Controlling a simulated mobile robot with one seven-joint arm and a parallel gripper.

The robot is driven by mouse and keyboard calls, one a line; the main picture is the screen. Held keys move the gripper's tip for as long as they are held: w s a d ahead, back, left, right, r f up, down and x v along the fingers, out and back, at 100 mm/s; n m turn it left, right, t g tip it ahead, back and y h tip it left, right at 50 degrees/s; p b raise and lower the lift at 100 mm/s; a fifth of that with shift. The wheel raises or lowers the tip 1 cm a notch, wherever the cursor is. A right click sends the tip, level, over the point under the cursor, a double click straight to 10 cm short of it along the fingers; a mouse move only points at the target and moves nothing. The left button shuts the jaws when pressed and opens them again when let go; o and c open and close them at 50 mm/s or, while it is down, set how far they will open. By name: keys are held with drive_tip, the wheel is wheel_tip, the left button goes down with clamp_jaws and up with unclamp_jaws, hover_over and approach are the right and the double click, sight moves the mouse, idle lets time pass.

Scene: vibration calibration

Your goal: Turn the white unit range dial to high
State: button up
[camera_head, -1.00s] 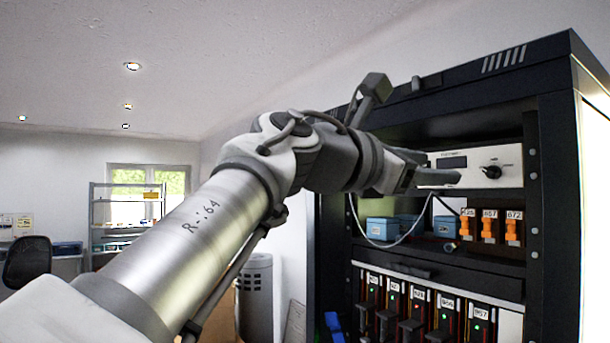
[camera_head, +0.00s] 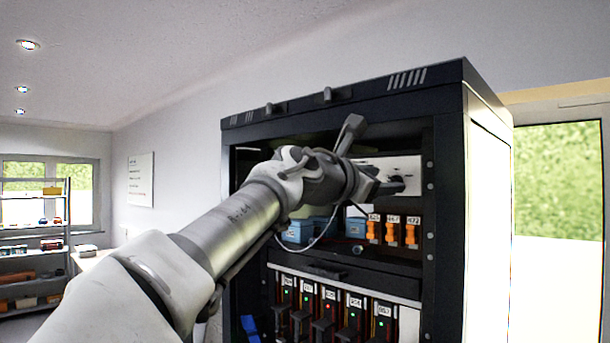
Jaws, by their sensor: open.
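The white unit (camera_head: 408,164) sits on the upper shelf of the black rack, and only its right and upper part shows. Its dark dial (camera_head: 397,180) is mostly hidden behind or beside my fingertips, and I cannot read its setting. My gripper (camera_head: 392,185) is open and reaches into the upper bay from the left, its fingers at the front of the white unit by the dial. I cannot tell whether the fingers touch the dial.
The black rack (camera_head: 447,215) frames the bay closely on the right. Below the unit stand orange switches (camera_head: 392,231) and blue boxes (camera_head: 298,231) with a pale cable. Several labelled modules (camera_head: 327,308) fill the lower bay. A window (camera_head: 556,180) is at the right.

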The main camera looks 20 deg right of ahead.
drive_tip(key=shift+x, duration=1.4)
drive_tip(key=shift+c, duration=0.2)
clamp_jaws()
